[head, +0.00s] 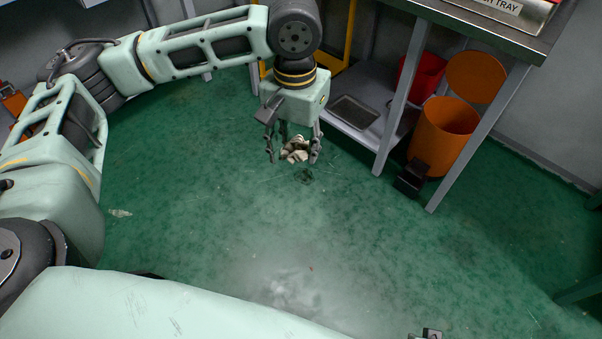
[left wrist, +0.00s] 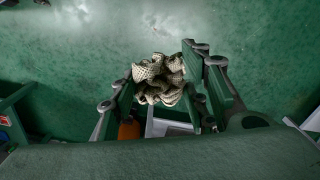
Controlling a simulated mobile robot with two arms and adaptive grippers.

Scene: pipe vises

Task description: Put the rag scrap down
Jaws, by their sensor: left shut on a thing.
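The rag scrap (head: 295,149) is a small crumpled cream-coloured cloth. My left gripper (head: 292,157) points down over the green floor and is shut on the rag, which sits bunched between its fingers. A small dark patch, like a shadow, lies on the floor just below, so the rag seems to hang a little above the floor. In the left wrist view the rag (left wrist: 160,80) shows its woven texture between the two fingers.
A grey workbench (head: 470,22) stands at the upper right, with a low shelf holding a shallow grey tray (head: 355,112). An orange bin (head: 440,140) and a red bin (head: 422,78) are beneath it. The green floor (head: 200,190) around the gripper is mostly clear.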

